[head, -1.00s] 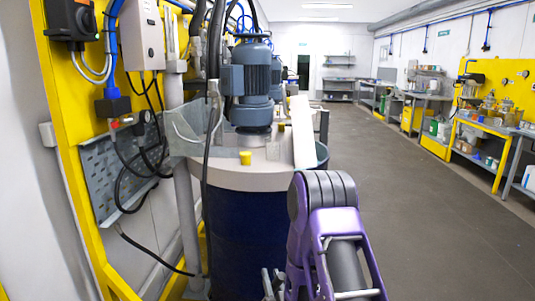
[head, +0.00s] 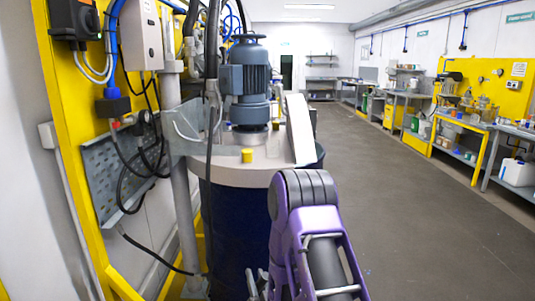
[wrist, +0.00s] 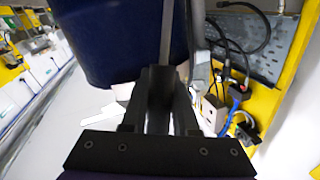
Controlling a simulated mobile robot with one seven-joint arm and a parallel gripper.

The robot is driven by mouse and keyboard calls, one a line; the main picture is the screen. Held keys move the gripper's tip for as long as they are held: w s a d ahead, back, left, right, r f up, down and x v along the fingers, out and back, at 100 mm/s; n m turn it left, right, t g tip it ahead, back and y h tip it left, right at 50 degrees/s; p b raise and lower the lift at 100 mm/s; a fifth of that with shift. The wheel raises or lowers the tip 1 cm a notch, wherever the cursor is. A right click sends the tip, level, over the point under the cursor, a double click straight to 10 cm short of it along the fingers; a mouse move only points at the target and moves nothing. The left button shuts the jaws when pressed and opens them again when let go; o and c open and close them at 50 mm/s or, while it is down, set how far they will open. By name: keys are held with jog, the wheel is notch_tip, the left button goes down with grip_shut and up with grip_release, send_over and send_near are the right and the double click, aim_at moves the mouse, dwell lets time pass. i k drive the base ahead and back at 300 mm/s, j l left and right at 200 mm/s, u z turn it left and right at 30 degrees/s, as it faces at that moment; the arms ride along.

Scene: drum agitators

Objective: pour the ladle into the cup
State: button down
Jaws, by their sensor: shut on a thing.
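My gripper (wrist: 160,95) is shut on a thin grey metal handle (wrist: 167,30), which looks like the ladle's handle. It runs up out of the wrist view, and the ladle's bowl is not visible. In the head view my gripper (head: 257,284) is low at the bottom edge, in front of the dark blue drum (head: 238,225), partly cut off by the frame. On the drum's pale lid (head: 225,176) stands a small yellow cap-like piece (head: 247,156). A clear, see-through thing (head: 272,147) behind it may be the cup; I cannot tell.
A blue-grey motor (head: 250,82) stands on the lid beside a raised white flap (head: 301,130). A yellow frame (head: 70,170), a grey perforated panel (head: 112,178) and hanging cables are at left. Open floor (head: 400,220) lies to the right, with benches (head: 462,125) along the far wall.

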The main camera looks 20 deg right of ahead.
aim_at(273, 146)
jog(key=k+j, duration=0.1)
jog(key=j, duration=0.5)
jog(key=k+j, duration=0.1)
jog(key=j, duration=0.55)
